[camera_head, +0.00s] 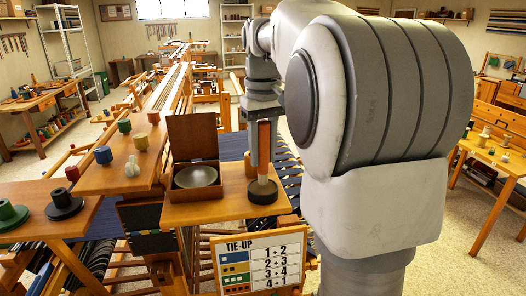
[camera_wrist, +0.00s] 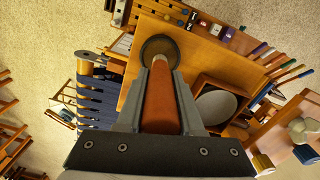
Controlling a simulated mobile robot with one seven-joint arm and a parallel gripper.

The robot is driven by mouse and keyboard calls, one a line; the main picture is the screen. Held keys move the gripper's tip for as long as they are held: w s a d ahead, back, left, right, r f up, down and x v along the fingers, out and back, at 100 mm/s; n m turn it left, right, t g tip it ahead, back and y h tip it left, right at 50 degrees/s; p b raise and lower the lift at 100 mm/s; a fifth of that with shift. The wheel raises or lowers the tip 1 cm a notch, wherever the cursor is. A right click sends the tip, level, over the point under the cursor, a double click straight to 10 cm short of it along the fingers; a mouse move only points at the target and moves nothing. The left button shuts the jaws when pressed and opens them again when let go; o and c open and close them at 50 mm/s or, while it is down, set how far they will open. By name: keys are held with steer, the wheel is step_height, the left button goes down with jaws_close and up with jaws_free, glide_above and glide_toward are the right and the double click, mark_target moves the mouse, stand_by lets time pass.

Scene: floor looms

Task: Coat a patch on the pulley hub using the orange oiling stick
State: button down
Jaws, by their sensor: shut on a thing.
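My gripper (camera_head: 263,160) is shut on the orange oiling stick (camera_head: 264,138) and holds it upright, pale tip down. The stick also shows between the fingers in the wrist view (camera_wrist: 160,105). Its tip is at a dark round dish or pad (camera_head: 262,193) on the small wooden shelf; I cannot tell whether it touches the inside. The same dark round thing lies beyond the tip in the wrist view (camera_wrist: 160,45). A smooth grey dome (camera_head: 195,177), perhaps the pulley hub, sits in an open brown box (camera_head: 193,138) left of the stick. It also shows in the wrist view (camera_wrist: 215,106).
The raised box lid stands close to the left of my gripper. A tie-up card (camera_head: 262,262) hangs below the shelf (camera_head: 212,212). Coloured spools, a black flanged spool (camera_head: 64,206) and a green one (camera_head: 10,216) stand on the boards at left.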

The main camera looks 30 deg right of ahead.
mark_target(264, 121)
steer(key=shift+f, duration=0.65)
stand_by(1.5)
steer(key=shift+r, duration=0.1)
step_height(264, 121, up, 5)
steer(key=p, duration=0.4)
steer(key=shift+r+p, duration=0.1)
steer(key=shift+p, duration=0.25)
steer(key=shift+r+p, duration=0.3)
steer(key=shift+r, duration=0.6)
steer(key=shift+s, duration=0.15)
